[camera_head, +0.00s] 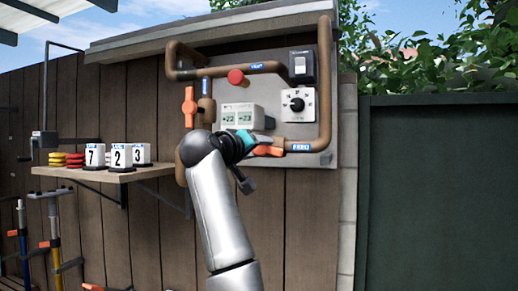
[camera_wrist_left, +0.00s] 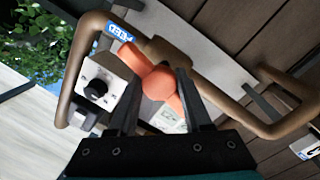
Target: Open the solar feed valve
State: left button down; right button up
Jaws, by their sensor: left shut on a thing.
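The lower valve has an orange handle (camera_head: 268,151) on the copper pipe beside a blue label (camera_head: 300,147) that seems to read FEED. My left gripper (camera_head: 250,142) is at this valve and shut on its handle. In the left wrist view the orange handle (camera_wrist_left: 158,84) shows between the two dark fingers of the gripper (camera_wrist_left: 158,95). The gripper and arm hide part of the valve in the head view. My right gripper is not in view.
A second orange handle (camera_head: 189,107) stands upright on the left pipe. A red knob (camera_head: 235,76), a display box (camera_head: 242,117), a dial (camera_head: 296,104) and a switch (camera_head: 301,66) sit close above. A shelf (camera_head: 150,172) with number blocks juts out at left.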

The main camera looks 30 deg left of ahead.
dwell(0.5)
pick_arm(q)
jog(key=shift+c, duration=1.8)
grip_release()
jog(key=s+d+b, duration=0.1)
jog(key=s+b, duration=0.4)
jog(key=s, duration=1)
jog(key=shift+d+b, duration=0.25)
jog(key=shift+b, duration=0.15)
